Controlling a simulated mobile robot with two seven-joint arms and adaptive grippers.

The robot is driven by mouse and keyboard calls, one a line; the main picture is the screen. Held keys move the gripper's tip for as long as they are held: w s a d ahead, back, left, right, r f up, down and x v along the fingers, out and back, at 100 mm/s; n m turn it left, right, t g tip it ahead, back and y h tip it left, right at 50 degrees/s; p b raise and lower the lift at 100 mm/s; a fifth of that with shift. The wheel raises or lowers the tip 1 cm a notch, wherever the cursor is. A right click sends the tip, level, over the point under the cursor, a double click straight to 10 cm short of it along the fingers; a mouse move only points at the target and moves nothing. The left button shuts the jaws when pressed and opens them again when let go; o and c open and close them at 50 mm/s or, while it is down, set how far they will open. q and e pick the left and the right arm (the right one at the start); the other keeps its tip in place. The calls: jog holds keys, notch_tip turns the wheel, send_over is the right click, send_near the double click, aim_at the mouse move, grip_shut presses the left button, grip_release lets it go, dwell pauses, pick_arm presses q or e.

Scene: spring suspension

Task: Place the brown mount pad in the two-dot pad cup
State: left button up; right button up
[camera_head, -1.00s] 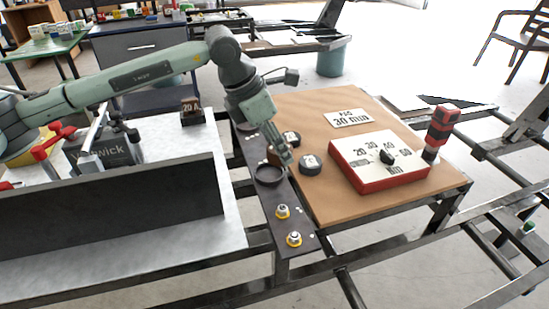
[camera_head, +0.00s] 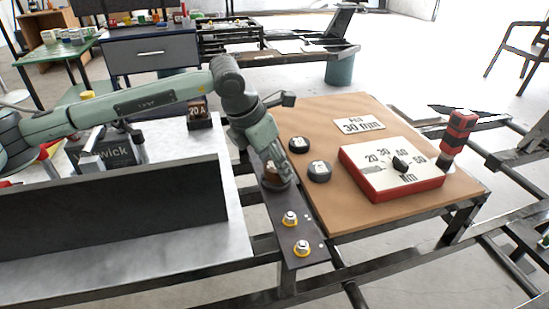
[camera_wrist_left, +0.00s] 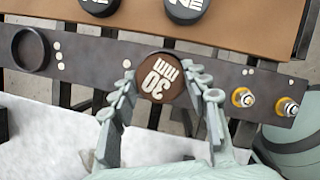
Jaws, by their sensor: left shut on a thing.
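The brown mount pad (camera_wrist_left: 160,80), a round disc with pale "30 mm" lettering, is between the fingertips of my left gripper (camera_wrist_left: 165,88) in the left wrist view. In the head view the left gripper (camera_head: 276,172) is low over the dark plate, shut on the pad, with the pad's brown edge (camera_head: 270,168) partly showing. The two-dot cup is mostly hidden under the pad and fingers, so I cannot tell whether the pad is seated. Another cup (camera_wrist_left: 30,48) is empty, with several dots beside it. My right gripper is not in view.
Two black pads (camera_head: 299,144) (camera_head: 319,171) stand on the brown board (camera_head: 330,215), near a red-edged dial box (camera_head: 392,170). Two yellow-ringed bolts (camera_head: 290,218) (camera_head: 302,248) rise from the dark plate (camera_head: 283,200). A dark upright panel (camera_head: 110,205) stands at left.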

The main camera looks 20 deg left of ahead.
pick_arm(q)
jog(key=shift+f, duration=0.3)
jog(key=shift+f+b, duration=0.45)
jog(key=shift+b, duration=0.05)
